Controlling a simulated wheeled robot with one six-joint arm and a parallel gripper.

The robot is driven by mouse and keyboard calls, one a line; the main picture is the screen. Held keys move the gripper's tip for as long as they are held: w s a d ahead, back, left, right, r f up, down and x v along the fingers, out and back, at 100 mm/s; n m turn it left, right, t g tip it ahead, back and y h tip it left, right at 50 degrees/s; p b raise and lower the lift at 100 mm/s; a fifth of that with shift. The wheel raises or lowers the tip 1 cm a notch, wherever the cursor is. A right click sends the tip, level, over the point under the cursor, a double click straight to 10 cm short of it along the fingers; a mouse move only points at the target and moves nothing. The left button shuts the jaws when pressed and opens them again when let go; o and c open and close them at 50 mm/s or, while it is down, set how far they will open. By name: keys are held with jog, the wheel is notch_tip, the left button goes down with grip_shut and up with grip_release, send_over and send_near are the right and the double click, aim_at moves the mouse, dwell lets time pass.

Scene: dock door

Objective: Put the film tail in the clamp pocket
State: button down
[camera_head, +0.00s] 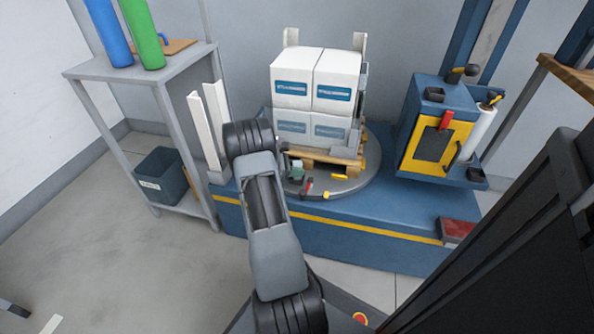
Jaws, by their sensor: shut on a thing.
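A white film roll (478,132) stands upright on the right side of the blue and yellow wrapper carriage (428,128). I cannot make out a loose film tail. A pallet (322,156) with white boxes (318,82) stands on the round grey turntable (362,178). At the turntable's near left edge sit a small grey-green block (297,169), a red-tipped part (309,186) and a yellow piece (325,195). I cannot tell which of these is the clamp pocket. My arm reaches to the left of them. My gripper's fingers do not show; my arm hides the space behind it.
The blue machine base (350,218) has a yellow stripe and a red pad (457,231) at right. A grey shelf (150,65) with blue and green rolls stands left, with a dark bin (162,175) below. White posts (213,125) stand beside my arm. Floor at lower left is mostly clear.

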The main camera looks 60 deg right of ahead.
jog(key=shift+f, duration=0.15)
jog(key=c, duration=1)
grip_release()
jog(key=shift+w+a+r, duration=0.1)
jog(key=shift+w+r, duration=0.05)
jog(key=shift+r, duration=0.2)
jog(key=p+v, duration=0.4)
jog(key=v, duration=0.7)
jog(key=shift+w+a+r+p, duration=0.1)
jog(key=shift+w+a+p, duration=0.1)
jog(key=shift+p, duration=0.2)
jog(key=w+a+r+m+t+y, duration=0.1)
jog(key=a+r+m+t+y, duration=0.15)
jog(key=a+r, duration=0.55)
jog(key=s+a+r+m+t+y, duration=0.1)
jog(key=s+a+r+t+y, duration=0.1)
jog(key=a, duration=0.7)
jog(key=s+a+r+m+t+y, duration=0.2)
jog(key=s+a+t, duration=0.2)
jog(key=a, duration=0.5)
jog(key=s+a+r+m+t+y, duration=0.2)
jog(key=s+a+t, duration=0.2)
jog(key=a, duration=0.6)
jog(key=shift+a+r+m+t, duration=0.1)
jog(key=shift+r+m+t, duration=0.15)
jog(key=shift+r+t, duration=0.1)
